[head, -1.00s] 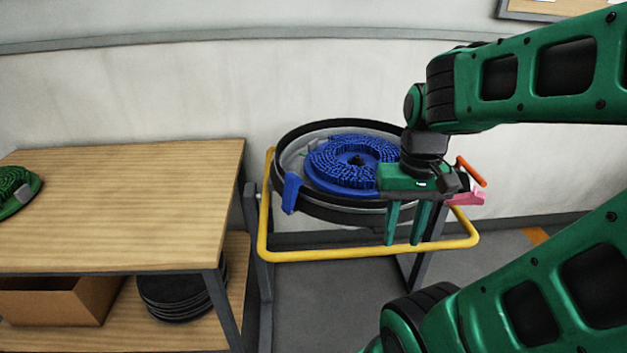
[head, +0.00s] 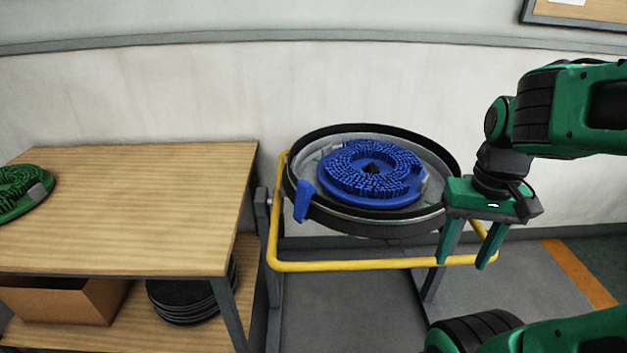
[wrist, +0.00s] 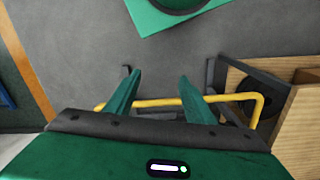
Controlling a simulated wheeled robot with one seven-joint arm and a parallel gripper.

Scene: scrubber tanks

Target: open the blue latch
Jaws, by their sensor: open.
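The blue latch (head: 303,201) hangs on the left front rim of the round tank (head: 348,217) in the head view. Its upper end is at the rim and its body points downward. A blue brush disc (head: 370,170) lies inside the tank. My gripper (head: 463,262) is open and empty, fingers pointing down, at the tank's right side, well apart from the blue latch. In the wrist view my gripper (wrist: 160,74) shows its two spread fingers with nothing between them; the latch is not seen there.
A yellow tube frame (head: 370,266) runs around the tank's front; it also shows in the wrist view (wrist: 230,97). A wooden table (head: 120,205) stands left, with a green brush disc (head: 22,192) on it. A cardboard box (head: 65,300) and black discs (head: 180,300) sit below.

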